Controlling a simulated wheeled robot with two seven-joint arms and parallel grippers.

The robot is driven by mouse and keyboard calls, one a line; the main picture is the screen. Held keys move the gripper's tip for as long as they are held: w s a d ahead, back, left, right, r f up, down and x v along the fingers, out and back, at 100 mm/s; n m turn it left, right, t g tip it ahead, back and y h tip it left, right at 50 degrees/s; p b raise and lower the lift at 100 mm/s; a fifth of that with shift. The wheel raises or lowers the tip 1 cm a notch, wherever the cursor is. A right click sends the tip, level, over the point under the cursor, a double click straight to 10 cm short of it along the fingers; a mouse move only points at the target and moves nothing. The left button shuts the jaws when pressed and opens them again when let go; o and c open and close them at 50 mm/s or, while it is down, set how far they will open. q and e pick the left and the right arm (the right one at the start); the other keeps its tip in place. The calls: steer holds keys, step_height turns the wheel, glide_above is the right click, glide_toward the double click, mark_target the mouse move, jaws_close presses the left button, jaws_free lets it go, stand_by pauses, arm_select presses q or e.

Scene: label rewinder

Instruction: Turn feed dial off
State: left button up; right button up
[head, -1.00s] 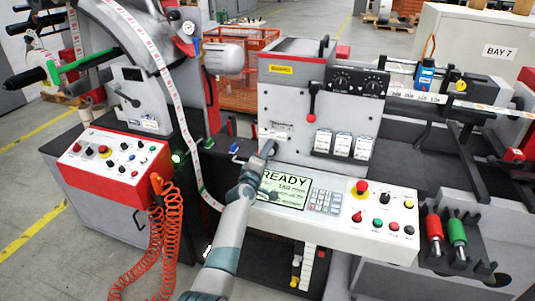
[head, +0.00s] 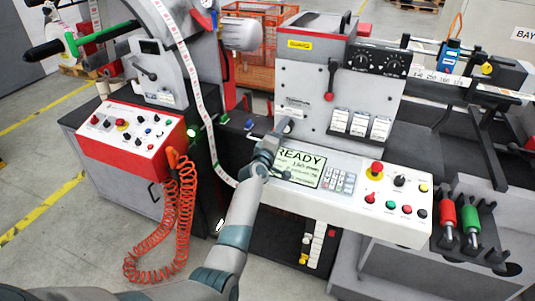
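Two black dials with white scale marks, the left one (head: 361,62) and the right one (head: 392,67), sit on a black panel high on the grey machine. A black rotary knob (head: 399,181) sits on the light control panel, right of the red mushroom button. I cannot read which is the feed dial. My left gripper (head: 283,126) is near the machine's front face, above the left end of the READY screen (head: 301,166), below and left of the dials. Its fingers are small and partly hidden, so their opening is unclear. My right gripper is not in view.
A red mushroom button (head: 375,170) and several coloured buttons surround the knob. A red-knobbed lever (head: 329,95) hangs between my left gripper and the dials. White label flaps (head: 360,124) are right of it. A label strip (head: 190,85) runs down on the left.

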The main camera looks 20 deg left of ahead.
arm_select(q)
steer(key=s, duration=0.5)
steer(key=s+b, duration=0.1)
steer(key=s, duration=0.5)
steer(key=s+b, duration=0.1)
steer(key=s, duration=0.4)
steer(key=shift+s+a, duration=0.2)
steer(key=shift+a, duration=0.1)
